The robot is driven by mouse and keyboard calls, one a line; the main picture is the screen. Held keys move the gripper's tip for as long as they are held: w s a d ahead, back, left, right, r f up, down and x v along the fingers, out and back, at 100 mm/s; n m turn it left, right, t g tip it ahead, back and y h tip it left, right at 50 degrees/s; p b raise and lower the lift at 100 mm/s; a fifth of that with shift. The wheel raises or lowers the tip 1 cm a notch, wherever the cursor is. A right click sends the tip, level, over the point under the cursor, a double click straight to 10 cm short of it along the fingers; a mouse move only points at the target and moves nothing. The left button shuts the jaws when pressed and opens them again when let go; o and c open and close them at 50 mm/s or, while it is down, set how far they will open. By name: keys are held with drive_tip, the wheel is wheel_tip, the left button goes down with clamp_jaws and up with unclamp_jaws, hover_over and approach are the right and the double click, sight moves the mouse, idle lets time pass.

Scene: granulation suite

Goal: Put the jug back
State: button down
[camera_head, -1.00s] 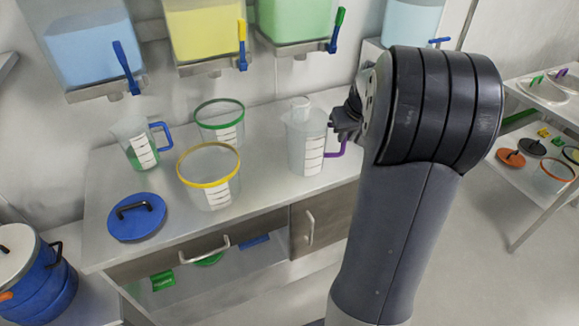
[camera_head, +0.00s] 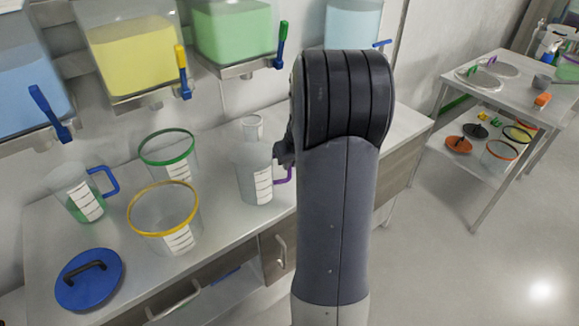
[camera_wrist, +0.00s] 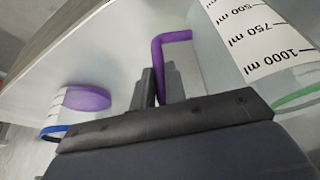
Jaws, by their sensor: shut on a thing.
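A clear jug (camera_head: 253,182) with a purple handle (camera_head: 283,176) and a white scale label is at the right part of the steel counter, below the green tank. I cannot tell whether its base touches the counter. My gripper (camera_head: 284,158) is at its right side and shut on the handle. In the wrist view my gripper (camera_wrist: 157,88) closes around the upright part of the purple handle (camera_wrist: 171,40), and the jug's label (camera_wrist: 268,40) shows markings up to 1000 ml. My arm hides part of the counter behind it.
A blue-handled jug (camera_head: 80,195), a green-rimmed tub (camera_head: 168,155), a yellow-rimmed tub (camera_head: 163,215) and a blue lid (camera_head: 89,279) are to the left. A small clear cup (camera_head: 252,128) stands behind. Tank taps overhang the counter. A steel trolley (camera_head: 505,100) is at right; the floor between is clear.

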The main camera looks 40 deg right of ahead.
drive_tip(key=shift+f, duration=0.8)
drive_tip(key=shift+f, duration=0.25)
drive_tip(key=c, duration=1.4)
unclamp_jaws()
drive_tip(key=shift+r, duration=0.1)
drive_tip(key=shift+c, duration=0.2)
drive_tip(key=shift+r, duration=0.15)
drive_tip(key=shift+r, duration=0.2)
drive_tip(key=v, duration=1.1)
drive_tip(key=shift+s+r, duration=0.15)
drive_tip(key=shift+r, duration=0.15)
